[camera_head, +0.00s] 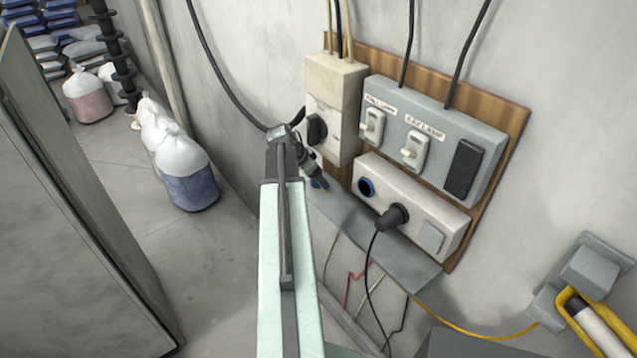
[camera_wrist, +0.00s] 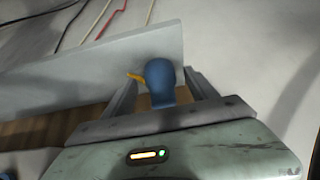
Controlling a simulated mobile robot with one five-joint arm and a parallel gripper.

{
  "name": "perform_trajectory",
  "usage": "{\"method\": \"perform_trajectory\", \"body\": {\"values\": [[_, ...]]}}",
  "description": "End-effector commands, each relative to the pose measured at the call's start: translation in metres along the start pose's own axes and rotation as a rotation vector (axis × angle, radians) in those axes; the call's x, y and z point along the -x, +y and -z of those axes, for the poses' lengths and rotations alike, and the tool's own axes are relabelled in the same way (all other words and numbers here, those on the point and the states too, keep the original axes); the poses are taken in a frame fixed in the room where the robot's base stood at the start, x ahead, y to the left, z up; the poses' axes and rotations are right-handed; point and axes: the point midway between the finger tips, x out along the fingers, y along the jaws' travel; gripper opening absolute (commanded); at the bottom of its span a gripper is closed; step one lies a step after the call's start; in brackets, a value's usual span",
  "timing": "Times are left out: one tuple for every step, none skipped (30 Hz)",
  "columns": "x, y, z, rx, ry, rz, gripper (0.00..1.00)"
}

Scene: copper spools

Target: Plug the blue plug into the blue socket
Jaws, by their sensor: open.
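The blue plug (camera_wrist: 160,80) has a rounded body and a yellow-orange piece at its left side. It lies between the two fingers of my gripper (camera_wrist: 160,76), which are apart with gaps beside the plug. In the head view, my gripper (camera_head: 318,176) is at the left end of the grey shelf, and a small bit of the blue plug (camera_head: 318,184) shows at its tip. The blue socket (camera_head: 366,187) is a round blue-rimmed hole at the left of the white socket box (camera_head: 425,208), right of my gripper. It is empty.
A black plug (camera_head: 391,217) with a hanging cable sits in the same box. A grey switch panel (camera_head: 435,130) and a cream box (camera_head: 335,85) are above. The grey shelf (camera_head: 418,268) runs below, with loose wires under it. A grey cabinet (camera_head: 60,220) stands left.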

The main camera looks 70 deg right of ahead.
Motion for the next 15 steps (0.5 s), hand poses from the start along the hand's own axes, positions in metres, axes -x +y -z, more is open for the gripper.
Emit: {"method": "perform_trajectory", "body": {"values": [[0.0011, 0.0002, 0.0005, 0.0, 0.0, 0.0, 0.67], [0.0012, 0.0002, 0.0006, 0.0, 0.0, 0.0, 0.67], [0.0012, 0.0002, 0.0006, 0.0, 0.0, 0.0, 0.67], [0.0012, 0.0002, 0.0006, 0.0, 0.0, 0.0, 0.67], [0.0012, 0.0003, 0.0007, 0.0, 0.0, -0.001, 0.67], [0.0012, 0.0003, 0.0007, -0.001, 0.0, -0.001, 0.59], [0.0012, 0.0003, 0.0007, -0.001, 0.0, -0.001, 0.5], [0.0012, 0.0004, 0.0007, -0.001, 0.0, -0.001, 0.42], [0.0012, 0.0004, 0.0008, -0.001, 0.0, -0.001, 0.31], [0.0012, 0.0004, 0.0008, -0.001, 0.0, -0.001, 0.22], [0.0011, 0.0004, 0.0008, -0.001, 0.0, -0.001, 0.14], [0.0011, 0.0005, 0.0008, -0.001, 0.0, -0.001, 0.05], [0.0011, 0.0005, 0.0009, -0.001, 0.0, -0.001, 0.05], [0.0011, 0.0005, 0.0009, -0.001, 0.0, -0.001, 0.05], [0.0011, 0.0006, 0.0009, -0.001, 0.0, -0.001, 0.05]]}}
